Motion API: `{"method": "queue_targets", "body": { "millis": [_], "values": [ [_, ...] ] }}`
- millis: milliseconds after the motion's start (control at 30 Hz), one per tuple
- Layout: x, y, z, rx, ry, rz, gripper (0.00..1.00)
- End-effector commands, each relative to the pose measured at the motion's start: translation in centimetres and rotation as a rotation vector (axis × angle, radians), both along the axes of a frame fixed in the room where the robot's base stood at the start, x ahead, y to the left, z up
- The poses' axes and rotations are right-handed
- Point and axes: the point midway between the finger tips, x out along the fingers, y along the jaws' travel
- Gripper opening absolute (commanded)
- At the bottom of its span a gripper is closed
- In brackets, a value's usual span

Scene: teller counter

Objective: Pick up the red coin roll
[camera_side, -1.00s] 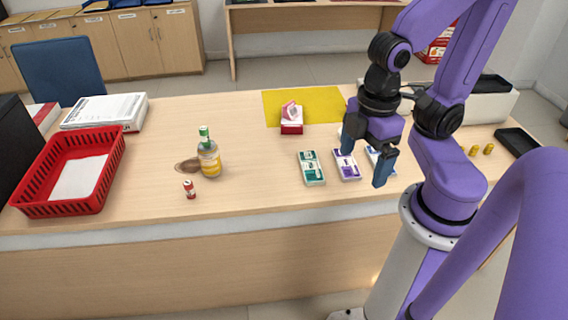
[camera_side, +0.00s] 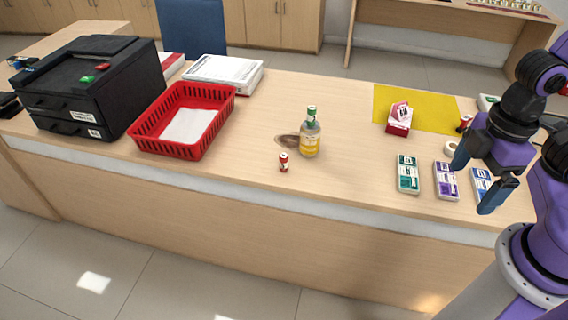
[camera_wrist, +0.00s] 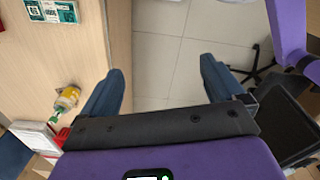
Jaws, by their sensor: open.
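A small red roll with a pale band (camera_side: 283,162) stands upright on the counter, just left of the bottle, in the side view. I take it for the red coin roll. Another small red piece (camera_side: 464,123) shows at the right edge of the yellow mat, partly blocked by my arm; I cannot tell what it is. My gripper (camera_side: 478,174) is open and empty by the card-like packs at the right, well away from the red roll. In the wrist view my gripper (camera_wrist: 160,85) has its fingers spread with nothing between them; I cannot make out the roll there.
A bottle (camera_side: 310,138) with a green cap stands close beside the roll. Green (camera_side: 408,174), purple (camera_side: 446,180) and blue packs lie nearer my gripper. A red basket (camera_side: 148,132) stands left. A red box (camera_side: 399,119) sits on the yellow mat (camera_side: 428,96).

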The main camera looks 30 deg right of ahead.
Motion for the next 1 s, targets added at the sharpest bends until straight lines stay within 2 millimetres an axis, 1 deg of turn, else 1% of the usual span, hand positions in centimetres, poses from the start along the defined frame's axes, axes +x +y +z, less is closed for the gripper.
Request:
{"method": "queue_targets", "body": {
  "millis": [467,567,600,867,967,1000],
  "values": [
    [0.0,0.0,0.0,0.000,0.000,0.000,0.96],
    [0.0,0.0,0.0,0.000,0.000,0.000,0.66],
    [0.0,0.0,0.0,0.000,0.000,0.000,0.55],
    [0.0,0.0,0.0,0.000,0.000,-0.001,0.55],
    [0.4,0.9,-0.2,0.015,0.004,-0.014,0.55],
    [0.7,1.7,-0.4,0.031,0.006,-0.024,0.55]
  ]
}}
